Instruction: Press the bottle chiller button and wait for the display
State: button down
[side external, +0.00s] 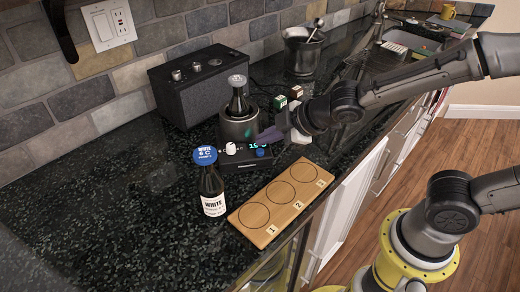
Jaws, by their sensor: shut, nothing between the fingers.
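The bottle chiller (236,129) is a dark round cylinder on the counter with a dark bottle (238,100) standing in it. Its black control panel (238,161) is in front, with a white knob (231,149), a blue button (260,153) and a lit cyan display (256,145). The display is partly hidden and I cannot read it fully. My gripper (262,138) is shut and empty, reaching in from the right just above the panel. I cannot tell whether its tips touch anything.
A white-labelled bottle (212,190) with a blue cap stands in front of the panel. A wooden board (264,213) with numbered circles lies to its right. A black speaker box (203,85), small blocks (288,98) and a metal bucket (303,55) stand behind. The left counter is clear.

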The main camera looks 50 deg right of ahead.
aim_at(265, 155)
jog(key=shift+r, duration=2.45)
jog(key=s+d+r+m+t+h, duration=0.1)
jog(key=s+d+r+m+h, duration=0.1)
jog(key=s+d+r+m, duration=0.45)
jog(key=s+d+f+m+g, duration=0.1)
jog(key=s+m+g, duration=0.1)
jog(key=s, duration=0.5)
jog(key=s+d+f+m+g, duration=0.1)
jog(key=s+d+m+g, duration=0.1)
jog(key=s, duration=0.5)
jog(key=shift+s+f+m, duration=0.35)
jog(key=shift+f+m, duration=0.05)
jog(key=shift+m, duration=0.05)
